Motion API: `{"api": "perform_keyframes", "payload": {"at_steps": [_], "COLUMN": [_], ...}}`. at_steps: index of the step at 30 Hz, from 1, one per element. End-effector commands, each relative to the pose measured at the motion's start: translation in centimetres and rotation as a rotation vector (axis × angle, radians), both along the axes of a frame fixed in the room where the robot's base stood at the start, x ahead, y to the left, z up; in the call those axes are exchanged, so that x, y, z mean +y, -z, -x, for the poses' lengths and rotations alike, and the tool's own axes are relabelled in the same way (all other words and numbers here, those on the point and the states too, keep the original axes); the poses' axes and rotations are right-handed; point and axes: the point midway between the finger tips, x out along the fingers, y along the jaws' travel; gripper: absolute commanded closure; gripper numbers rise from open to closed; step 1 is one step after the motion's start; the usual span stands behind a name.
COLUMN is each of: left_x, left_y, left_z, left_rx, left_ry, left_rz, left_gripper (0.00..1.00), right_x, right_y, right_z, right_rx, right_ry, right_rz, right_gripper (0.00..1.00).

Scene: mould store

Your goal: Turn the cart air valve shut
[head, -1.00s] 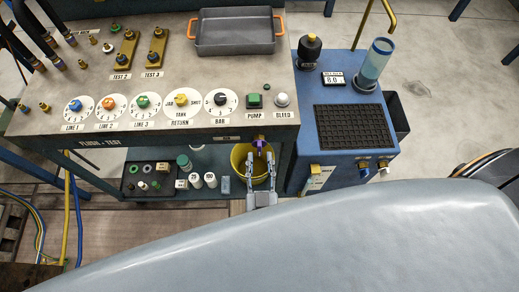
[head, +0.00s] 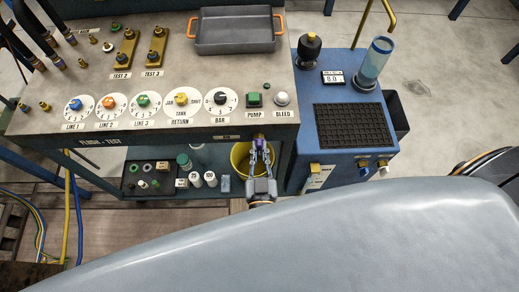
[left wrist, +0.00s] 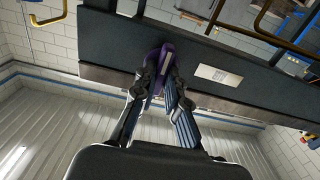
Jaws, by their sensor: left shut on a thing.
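A purple valve handle (head: 259,146) sticks out from the front edge of the flush-test bench (head: 90,142). My left gripper (head: 260,148) reaches up to it from below, and its fingers are shut on it. In the left wrist view the purple handle (left wrist: 157,66) stands between the fingertips (left wrist: 160,80), below the dark bench front. The fingers cover part of the handle, and I cannot read its exact turn position. My right gripper is not in view.
A yellow bucket (head: 238,160) stands just behind the left gripper on the lower shelf. The blue cart (head: 345,145) on the right carries a small display (head: 332,77), a black mat and low front fittings. My large grey body part covers the foreground.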

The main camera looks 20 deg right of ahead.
Motion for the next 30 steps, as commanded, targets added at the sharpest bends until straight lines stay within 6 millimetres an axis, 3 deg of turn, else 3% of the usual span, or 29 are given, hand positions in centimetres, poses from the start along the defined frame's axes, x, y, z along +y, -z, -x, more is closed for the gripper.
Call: {"api": "perform_keyframes", "payload": {"at_steps": [11, 30], "left_x": [0.1, 0.4], "left_y": [-0.1, 0.1], "left_z": [-0.1, -0.2], "left_rx": [0.032, 0.192], "left_ry": [-0.003, -0.001], "left_rz": [0.120, 0.680], "left_gripper": [1.00, 1.00], "right_x": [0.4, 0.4], "right_y": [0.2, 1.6], "right_z": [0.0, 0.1], "right_rx": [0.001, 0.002], "right_ry": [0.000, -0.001], "right_rz": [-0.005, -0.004], "right_gripper": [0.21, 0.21]}}
